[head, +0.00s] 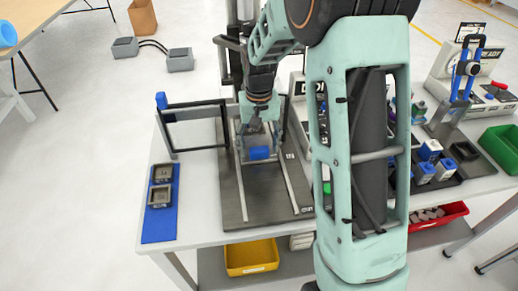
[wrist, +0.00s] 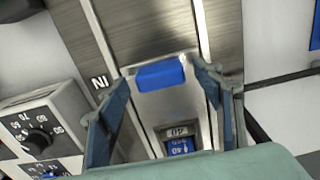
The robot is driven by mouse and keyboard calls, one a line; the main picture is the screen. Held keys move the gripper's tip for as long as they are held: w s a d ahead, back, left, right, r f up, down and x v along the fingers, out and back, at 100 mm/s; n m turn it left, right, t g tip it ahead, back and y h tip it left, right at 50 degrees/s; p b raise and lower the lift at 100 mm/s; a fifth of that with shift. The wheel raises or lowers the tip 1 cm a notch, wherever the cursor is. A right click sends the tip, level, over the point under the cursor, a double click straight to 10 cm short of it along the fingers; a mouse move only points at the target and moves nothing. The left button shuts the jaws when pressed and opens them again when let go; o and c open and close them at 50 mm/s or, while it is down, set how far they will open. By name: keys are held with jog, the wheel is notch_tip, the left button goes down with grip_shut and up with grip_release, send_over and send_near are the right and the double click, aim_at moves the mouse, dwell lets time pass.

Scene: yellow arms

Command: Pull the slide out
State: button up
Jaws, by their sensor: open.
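The slide (wrist: 145,106) is a silver plate between two rails. It has a blue handle (wrist: 160,74) at its end and a recessed nest (wrist: 180,138) marked 40 holding a small blue-and-white part. In the head view the blue handle (head: 259,153) shows on the grey base plate (head: 238,203). My gripper (head: 257,137) is open above the slide. In the wrist view its two fingers stand on either side of the slide, with the blue handle between their tips. I cannot tell whether the fingers touch it. My arm hides part of the station's right side.
A black-framed panel (head: 193,128) stands left of the station. A blue mat (head: 159,226) holds two dark square fixtures at the table's left. A control box with a dial (wrist: 40,130) sits beside the slide. A yellow bin (head: 251,257) is below the table. The rails in front of the handle are clear.

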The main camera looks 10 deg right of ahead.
jog(key=shift+f, duration=0.8)
jog(key=shift+c, duration=0.7)
grip_shut()
